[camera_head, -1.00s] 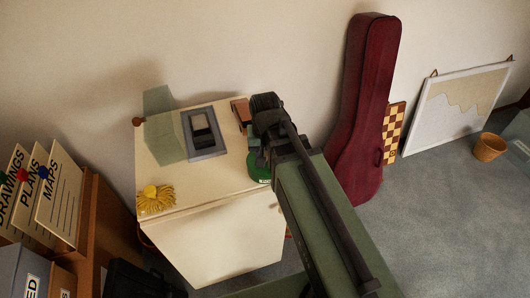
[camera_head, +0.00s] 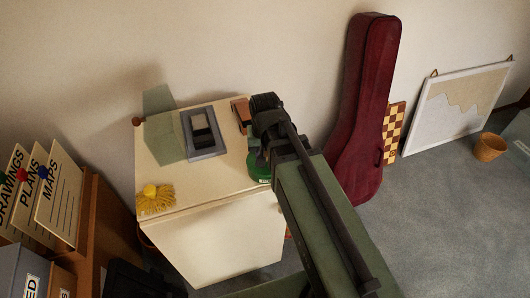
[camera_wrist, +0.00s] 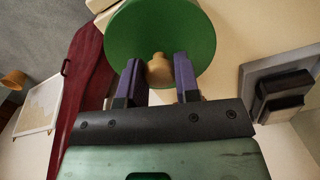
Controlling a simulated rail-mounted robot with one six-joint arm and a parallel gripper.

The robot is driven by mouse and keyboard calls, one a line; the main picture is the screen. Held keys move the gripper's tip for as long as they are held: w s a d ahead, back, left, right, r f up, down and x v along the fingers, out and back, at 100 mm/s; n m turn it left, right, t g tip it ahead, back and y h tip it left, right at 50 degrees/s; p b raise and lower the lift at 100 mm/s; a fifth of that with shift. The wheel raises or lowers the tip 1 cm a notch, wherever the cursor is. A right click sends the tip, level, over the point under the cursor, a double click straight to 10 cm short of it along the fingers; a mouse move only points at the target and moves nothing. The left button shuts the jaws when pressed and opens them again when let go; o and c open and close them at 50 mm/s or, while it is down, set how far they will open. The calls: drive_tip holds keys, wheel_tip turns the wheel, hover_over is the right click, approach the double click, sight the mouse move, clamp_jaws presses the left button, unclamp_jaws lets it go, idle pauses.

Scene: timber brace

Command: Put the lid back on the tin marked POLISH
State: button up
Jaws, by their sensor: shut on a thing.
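A green round lid (camera_wrist: 185,22) with a pale wooden knob (camera_wrist: 158,72) shows in the wrist view. My gripper (camera_wrist: 157,80) has one finger on each side of the knob and is shut on it. In the head view, my gripper (camera_head: 262,145) is over the right part of the cream cabinet top.
A dark red instrument case (camera_head: 364,110) stands close on the right.

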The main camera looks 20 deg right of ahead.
drive_tip(key=shift+f, duration=0.1)
idle(0.7)
drive_tip(key=o, duration=1.5)
drive_tip(key=shift+c, duration=0.2)
wheel_tip(320, 180, up, 7)
drive_tip(key=p, duration=0.7)
clamp_jaws()
idle(0.4)
